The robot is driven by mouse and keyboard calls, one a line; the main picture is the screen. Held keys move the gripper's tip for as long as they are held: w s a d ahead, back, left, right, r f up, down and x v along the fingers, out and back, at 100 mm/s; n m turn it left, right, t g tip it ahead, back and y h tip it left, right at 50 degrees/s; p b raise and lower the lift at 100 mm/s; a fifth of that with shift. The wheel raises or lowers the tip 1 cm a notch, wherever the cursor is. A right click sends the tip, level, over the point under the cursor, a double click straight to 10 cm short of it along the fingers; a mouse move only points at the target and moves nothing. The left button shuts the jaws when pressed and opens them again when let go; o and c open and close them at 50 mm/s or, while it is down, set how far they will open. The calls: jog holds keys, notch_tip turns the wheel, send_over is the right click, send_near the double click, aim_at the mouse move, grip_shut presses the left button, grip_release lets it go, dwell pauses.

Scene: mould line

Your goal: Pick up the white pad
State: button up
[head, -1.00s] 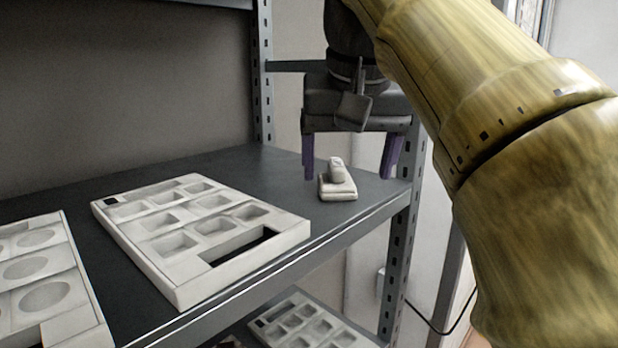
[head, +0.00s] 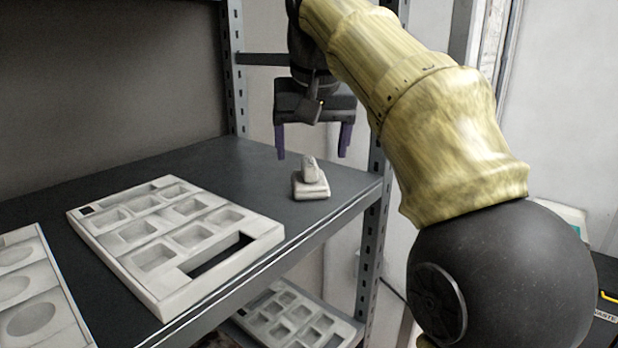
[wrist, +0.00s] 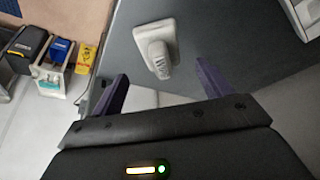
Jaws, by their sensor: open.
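The white pad (head: 310,189) lies on the dark shelf (head: 262,190) near its right end. It is a small square block with a rounded grip standing on top. In the wrist view the pad (wrist: 146,32) is ahead of the fingers, with its knob pointing toward my gripper. My gripper (head: 313,148) is open and empty, pointing down above and slightly behind the pad. Its purple fingers are wide apart and do not touch the pad. They also show in the wrist view (wrist: 160,88).
A white mould tray (head: 170,232) with several square pockets and one dark slot lies left of the pad. Another tray with round pockets (head: 38,290) is at the far left. A perforated shelf post (head: 372,215) stands to the right. A lower shelf holds another tray (head: 292,318).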

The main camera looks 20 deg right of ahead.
aim_at(310, 161)
jog(key=x, duration=0.5)
jog(key=shift+w, duration=0.25)
jog(key=c, duration=1.2)
jog(key=shift+o, duration=0.2)
